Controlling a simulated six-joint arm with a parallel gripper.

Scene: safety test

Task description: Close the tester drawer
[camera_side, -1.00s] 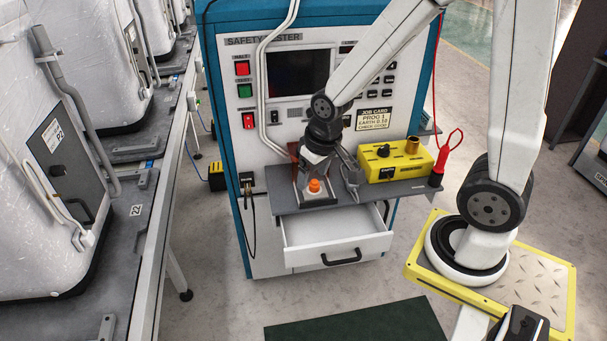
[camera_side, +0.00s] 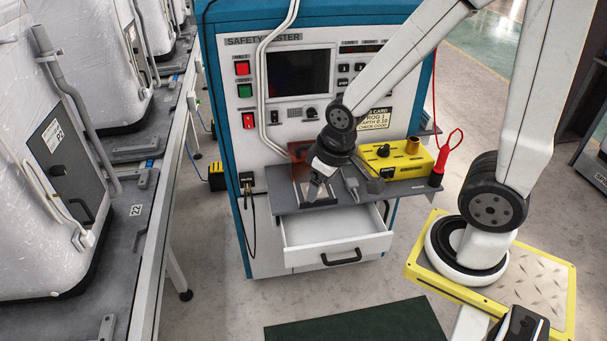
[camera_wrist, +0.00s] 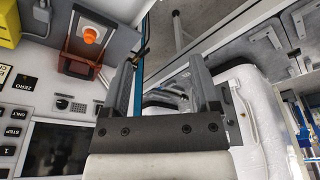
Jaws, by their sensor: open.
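The tester drawer (camera_side: 313,232) is white and stands pulled out below the grey shelf of the tester, with a black handle (camera_side: 342,257) on its front. The drawer does not show clearly in the wrist view. The blue-sided safety tester (camera_side: 233,150) stands behind.
The grey shelf (camera_side: 412,187) juts out over the drawer and carries a yellow box (camera_side: 398,162). A red probe (camera_side: 437,172) hangs at the shelf's right end. The floor before the drawer is clear, with a green mat (camera_side: 360,322).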

